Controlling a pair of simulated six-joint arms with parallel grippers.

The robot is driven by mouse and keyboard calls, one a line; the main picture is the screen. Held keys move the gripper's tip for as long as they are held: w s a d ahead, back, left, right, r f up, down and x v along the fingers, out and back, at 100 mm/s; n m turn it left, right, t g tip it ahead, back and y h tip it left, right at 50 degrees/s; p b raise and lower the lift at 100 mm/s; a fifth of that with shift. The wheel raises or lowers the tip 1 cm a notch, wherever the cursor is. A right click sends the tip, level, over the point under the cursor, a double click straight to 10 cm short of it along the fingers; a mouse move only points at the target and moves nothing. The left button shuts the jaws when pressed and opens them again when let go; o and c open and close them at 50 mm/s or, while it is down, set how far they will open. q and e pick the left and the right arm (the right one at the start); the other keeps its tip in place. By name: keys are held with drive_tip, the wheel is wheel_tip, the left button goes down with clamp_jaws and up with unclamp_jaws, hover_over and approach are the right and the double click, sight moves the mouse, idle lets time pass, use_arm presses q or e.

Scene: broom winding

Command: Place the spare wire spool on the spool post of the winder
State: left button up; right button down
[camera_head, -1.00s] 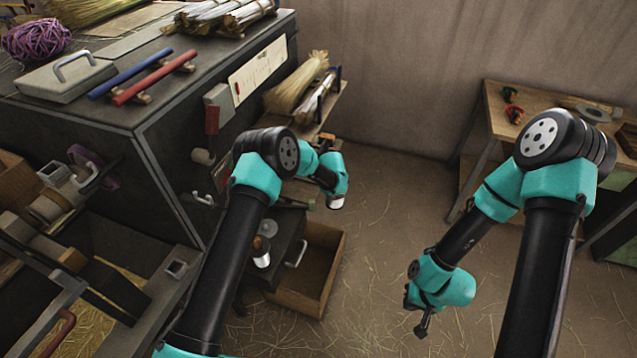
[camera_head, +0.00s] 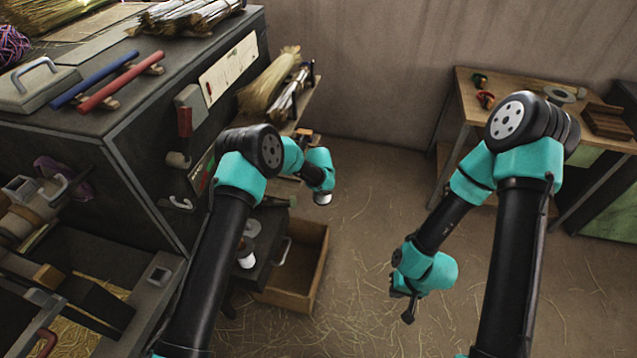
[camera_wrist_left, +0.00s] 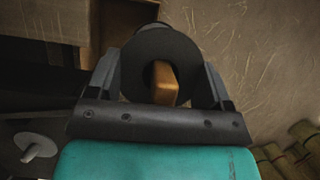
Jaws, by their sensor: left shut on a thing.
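The wire spool (camera_wrist_left: 135,62) is a dark flanged ring with a round centre hole, held between the two fingers of my left gripper (camera_wrist_left: 161,85). An orange-brown block shows through its hole. A pale disc with a short pin (camera_wrist_left: 36,146) is at lower left in the wrist view. I cannot tell which part is the spool post.
An open wooden drawer (camera_head: 297,270) and a white-and-brown spool-like piece (camera_head: 246,257) are beside my left arm. A large dark cabinet (camera_head: 150,175) fills the left. A wooden table (camera_head: 465,95) stands at right. The straw-strewn floor between is open.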

use_arm(q)
drive_tip(key=s+d+r+n+y, duration=0.3)
drive_tip(key=s+d+r+n, duration=0.6)
drive_tip(key=s+d+r, duration=0.5)
drive_tip(key=s+d, duration=0.1)
drive_tip(key=d, duration=0.2)
drive_tip(key=shift+r+n+g+y, duration=0.3)
drive_tip(key=shift+n+g+y, duration=0.1)
